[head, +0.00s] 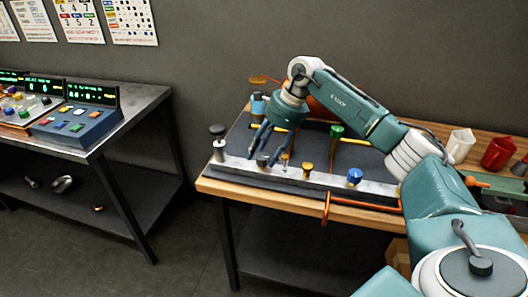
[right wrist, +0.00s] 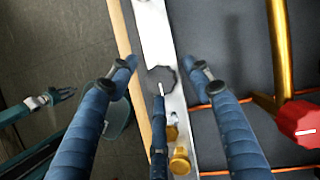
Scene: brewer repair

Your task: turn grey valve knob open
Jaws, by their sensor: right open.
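The grey valve knob (head: 263,160) stands on the pale metal rail (head: 232,163) along the front of the wooden bench. In the right wrist view the knob (right wrist: 162,78) is a dark grey scalloped disc. My right gripper (head: 268,146) is open above it, pointing down. In the right wrist view its blue fingers (right wrist: 164,72) spread to either side of the knob, with a third finger reaching close to its near edge. I cannot tell whether any finger touches it. What looks like my left gripper (right wrist: 62,95) shows small at the left of the right wrist view, its opening unclear.
Along the rail are a black knob (head: 217,131), a brass knob (head: 307,168) and a blue knob (head: 355,176). A green knob (head: 337,131) stands behind. A red knob (right wrist: 300,122) on a yellow pipe is right of my fingers. A control table (head: 100,140) stands left, across open floor.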

